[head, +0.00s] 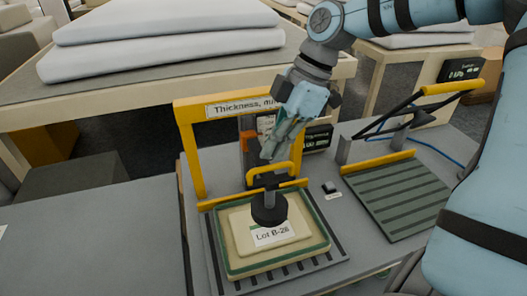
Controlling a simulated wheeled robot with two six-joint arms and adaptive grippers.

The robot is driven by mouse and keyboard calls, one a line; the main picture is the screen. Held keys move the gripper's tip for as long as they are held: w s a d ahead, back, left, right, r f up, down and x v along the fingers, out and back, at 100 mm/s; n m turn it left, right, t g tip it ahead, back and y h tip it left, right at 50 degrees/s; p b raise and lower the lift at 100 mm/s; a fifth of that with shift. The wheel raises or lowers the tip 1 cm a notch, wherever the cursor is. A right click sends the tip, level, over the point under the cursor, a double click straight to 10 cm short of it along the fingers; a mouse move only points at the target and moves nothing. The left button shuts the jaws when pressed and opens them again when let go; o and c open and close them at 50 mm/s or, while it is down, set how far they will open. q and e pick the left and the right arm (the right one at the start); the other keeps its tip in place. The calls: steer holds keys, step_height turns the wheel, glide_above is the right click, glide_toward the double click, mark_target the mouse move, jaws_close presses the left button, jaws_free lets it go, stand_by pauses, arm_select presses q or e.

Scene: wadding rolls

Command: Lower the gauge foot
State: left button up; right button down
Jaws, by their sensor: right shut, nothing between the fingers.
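The thickness gauge has a yellow frame (190,150) with a label reading "Thickness, m…", partly covered by my arm. Its round black foot (269,209) hangs under a yellow handle (270,172). The foot is over a cream pad (240,232) labelled "Lot B-28" in a green-rimmed tray (318,245). I cannot tell whether the foot touches the pad. My right gripper (270,156) is shut and empty, pointing down just above and behind the handle. It hides part of the gauge column and its display. My left gripper is not in view.
An orange lever or clamp (247,141) sits on the gauge column. White wadding sheets (160,50) lie behind. The left tabletop is clear.

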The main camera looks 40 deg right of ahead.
step_height(320, 180, up, 7)
steer(key=p, duration=0.6)
